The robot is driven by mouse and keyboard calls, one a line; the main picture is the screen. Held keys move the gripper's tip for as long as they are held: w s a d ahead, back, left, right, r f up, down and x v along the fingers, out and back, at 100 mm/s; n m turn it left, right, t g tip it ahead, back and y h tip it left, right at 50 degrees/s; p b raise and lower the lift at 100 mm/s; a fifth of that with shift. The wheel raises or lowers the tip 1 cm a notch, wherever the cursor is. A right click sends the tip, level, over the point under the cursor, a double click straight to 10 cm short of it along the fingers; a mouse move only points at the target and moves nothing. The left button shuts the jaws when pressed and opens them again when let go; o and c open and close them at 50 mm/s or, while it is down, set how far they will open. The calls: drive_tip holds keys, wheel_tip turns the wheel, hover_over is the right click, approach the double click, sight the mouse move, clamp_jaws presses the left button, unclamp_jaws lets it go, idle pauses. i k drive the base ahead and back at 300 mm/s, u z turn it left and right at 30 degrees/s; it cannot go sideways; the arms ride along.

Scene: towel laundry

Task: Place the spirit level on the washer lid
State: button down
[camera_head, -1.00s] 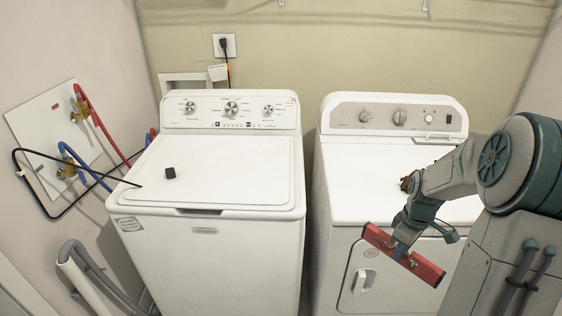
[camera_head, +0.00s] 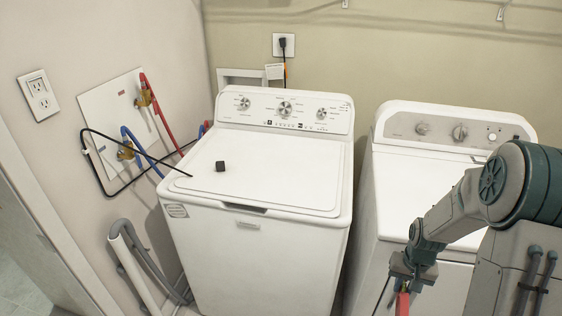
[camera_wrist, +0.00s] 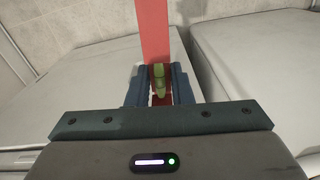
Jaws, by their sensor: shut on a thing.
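The red spirit level (camera_head: 402,304) is in my gripper (camera_head: 408,280), low at the right in the head view, in front of the dryer and right of the washer. In the wrist view the level (camera_wrist: 155,32) runs away from between the fingers of my gripper (camera_wrist: 158,88), with its green vial (camera_wrist: 158,75) between them. The fingers are shut on it. In the head view only a short part of the level shows. The white washer lid (camera_head: 270,178) is closed and lies to the left, apart from the level. A small black cube (camera_head: 220,166) sits on the lid.
The white dryer (camera_head: 400,190) stands right of the washer across a narrow gap. A thin black cable end (camera_head: 185,174) reaches over the lid's left edge. Hoses and valves (camera_head: 126,150) are on the left wall. Most of the lid is clear.

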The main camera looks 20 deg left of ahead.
sight(265, 162)
drive_tip(key=z, duration=2.05)
drive_tip(key=k, duration=0.9)
drive_tip(key=u, duration=2.6)
